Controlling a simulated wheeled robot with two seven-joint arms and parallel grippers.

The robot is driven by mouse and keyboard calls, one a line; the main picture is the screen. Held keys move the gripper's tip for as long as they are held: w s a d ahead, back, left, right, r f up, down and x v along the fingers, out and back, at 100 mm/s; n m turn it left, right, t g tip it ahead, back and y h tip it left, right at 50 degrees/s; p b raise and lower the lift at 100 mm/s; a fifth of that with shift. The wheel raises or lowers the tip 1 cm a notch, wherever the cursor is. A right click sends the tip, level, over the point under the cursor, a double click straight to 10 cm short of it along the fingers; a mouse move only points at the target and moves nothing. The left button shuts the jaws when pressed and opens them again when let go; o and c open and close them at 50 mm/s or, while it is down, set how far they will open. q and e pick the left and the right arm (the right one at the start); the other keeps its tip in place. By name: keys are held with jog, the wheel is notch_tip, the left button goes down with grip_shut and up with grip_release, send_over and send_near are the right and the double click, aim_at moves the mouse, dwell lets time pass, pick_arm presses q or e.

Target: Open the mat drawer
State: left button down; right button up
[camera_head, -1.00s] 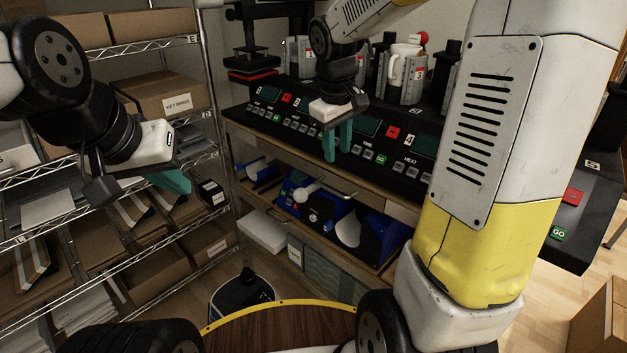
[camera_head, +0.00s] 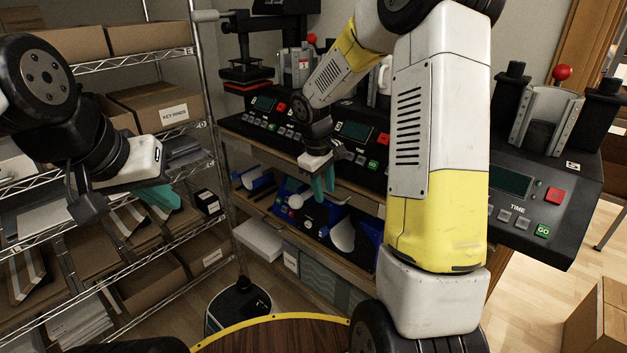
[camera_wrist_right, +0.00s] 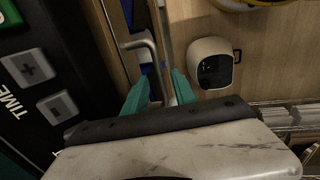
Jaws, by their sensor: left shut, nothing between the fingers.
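The mat drawer sits under the press counter, and its metal bar handle (camera_wrist_right: 156,62) shows in the right wrist view. My right gripper (camera_head: 323,189) is at the counter's front edge, pointing down. In the wrist view the right gripper (camera_wrist_right: 158,93) has its teal fingers apart, with the handle's bar running between them. I cannot tell whether the fingers touch it. My left gripper (camera_head: 160,198) is shut and empty, in front of the wire shelves at the left.
Control panels (camera_head: 275,118) with buttons line the counter above. Wire shelves (camera_head: 95,215) with boxes stand at the left. A black and white device (camera_head: 240,303) stands on the floor and shows in the wrist view (camera_wrist_right: 212,62).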

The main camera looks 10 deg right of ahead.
jog(key=shift+c, duration=0.4)
grip_shut()
dwell(1.1)
